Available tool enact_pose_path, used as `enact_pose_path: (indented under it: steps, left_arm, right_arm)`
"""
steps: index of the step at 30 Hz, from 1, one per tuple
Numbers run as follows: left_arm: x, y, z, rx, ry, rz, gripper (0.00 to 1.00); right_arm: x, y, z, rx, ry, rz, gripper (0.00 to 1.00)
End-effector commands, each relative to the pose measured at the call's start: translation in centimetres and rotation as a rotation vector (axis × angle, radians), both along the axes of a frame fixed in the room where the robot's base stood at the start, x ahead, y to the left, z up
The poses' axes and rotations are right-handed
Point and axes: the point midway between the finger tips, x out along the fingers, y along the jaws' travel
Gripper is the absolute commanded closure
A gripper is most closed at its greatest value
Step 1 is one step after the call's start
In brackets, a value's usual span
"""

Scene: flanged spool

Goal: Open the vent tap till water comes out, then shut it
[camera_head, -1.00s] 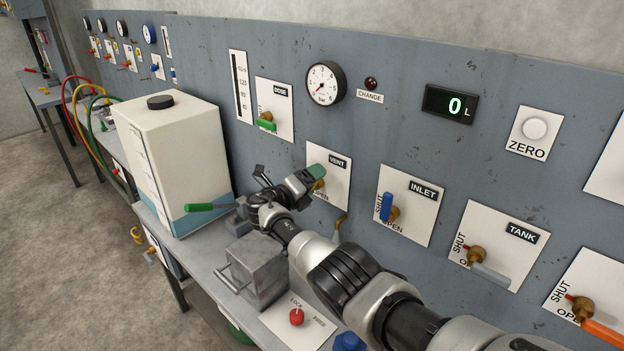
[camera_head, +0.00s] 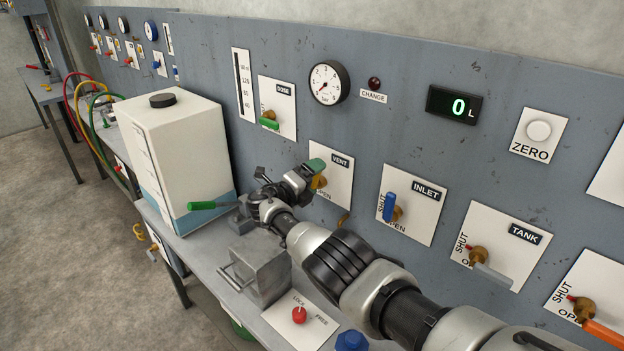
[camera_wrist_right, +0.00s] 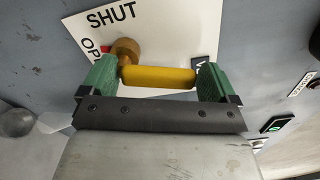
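The vent tap has a brass body (camera_head: 319,182) on the white VENT plate (camera_head: 340,185) in the head view. Its yellow handle (camera_wrist_right: 158,77) shows in the right wrist view, running from the brass hub to the right. A red mark (camera_wrist_right: 106,48) shows by the OPEN lettering there. My right gripper (camera_head: 314,168) is at this tap. In the wrist view its green-tipped fingers (camera_wrist_right: 154,80) stand wide apart at either end of the handle; whether they touch it is unclear. The brass outlet (camera_head: 344,218) below is partly hidden, and no water is discernible. My left gripper is out of view.
The blue INLET handle (camera_head: 388,207) stands close right of my arm. The white tank (camera_head: 170,150), a green lever (camera_head: 203,205) and a grey metal box (camera_head: 262,272) are left of or below the arm. The litre display (camera_head: 453,105) reads 0.

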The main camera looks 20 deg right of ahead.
Motion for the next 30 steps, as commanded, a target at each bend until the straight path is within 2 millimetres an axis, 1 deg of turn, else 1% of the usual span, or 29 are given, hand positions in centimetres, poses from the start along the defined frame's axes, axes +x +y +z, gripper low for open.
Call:
enact_pose_path:
  steps: [1, 2, 8, 11, 14, 16, 19, 24, 27, 30]
  left_arm:
    - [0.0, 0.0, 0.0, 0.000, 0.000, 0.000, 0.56]
    - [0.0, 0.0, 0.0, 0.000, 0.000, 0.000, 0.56]
    - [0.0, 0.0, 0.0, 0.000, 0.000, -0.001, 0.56]
    - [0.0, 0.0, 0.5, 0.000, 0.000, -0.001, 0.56]
    - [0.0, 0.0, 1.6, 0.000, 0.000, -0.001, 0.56]
    - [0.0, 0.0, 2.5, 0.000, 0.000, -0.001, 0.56]
    - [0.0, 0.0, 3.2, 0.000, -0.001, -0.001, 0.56]
    - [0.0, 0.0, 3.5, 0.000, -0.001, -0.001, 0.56]
    - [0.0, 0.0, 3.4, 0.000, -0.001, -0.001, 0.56]
    - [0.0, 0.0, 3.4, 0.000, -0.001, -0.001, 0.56]
  right_arm:
    - [0.0, 0.0, 0.0, 0.000, 0.000, 0.000, 0.02]
    - [0.0, 0.0, 0.0, 0.000, 0.000, 0.000, 0.00]
    - [0.0, 0.1, 0.0, 0.001, 0.000, 0.001, 0.00]
    - [-0.2, 0.6, 0.1, 0.001, 0.001, 0.003, 0.00]
    - [-0.7, 1.8, 0.3, 0.001, 0.002, 0.004, 0.00]
    - [-1.2, 3.1, 0.4, 0.002, 0.002, 0.005, 0.00]
    - [-2.0, 5.0, 0.3, 0.002, 0.002, 0.004, 0.00]
    - [-3.3, 7.9, 0.0, 0.002, 0.001, 0.003, 0.00]
    - [-3.7, 9.1, -0.1, 0.001, 0.001, 0.002, 0.00]
    - [-4.0, 9.7, -0.1, 0.001, 0.001, 0.002, 0.00]
